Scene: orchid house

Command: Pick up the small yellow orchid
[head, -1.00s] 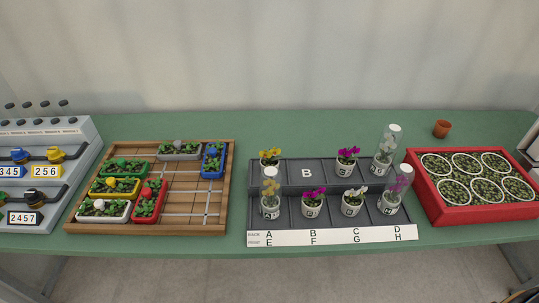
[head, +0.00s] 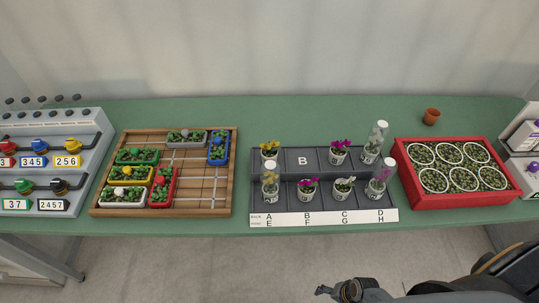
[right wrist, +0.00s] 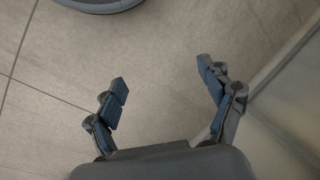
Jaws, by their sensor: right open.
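A small yellow orchid (head: 269,149) stands uncovered in a white pot at the back left of the dark compartment tray (head: 303,160), in the column labelled A and E. In front of it another yellow orchid (head: 270,182) stands in a clear tube with a white cap, whose top comes close to the uncovered pot. My right gripper (right wrist: 163,75) is open and empty in the right wrist view, with floor beyond its fingers. In the head view my right arm shows at the bottom right, in front of the table and away from the orchids. My left gripper is not in view.
Magenta orchids (head: 339,146) and a white one (head: 344,187) share the tray, with clear-tubed plants (head: 376,142) at its right. A wooden planter board (head: 188,210) lies left, a red crate (head: 462,200) right. The green table (head: 300,117) is clear behind the tray.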

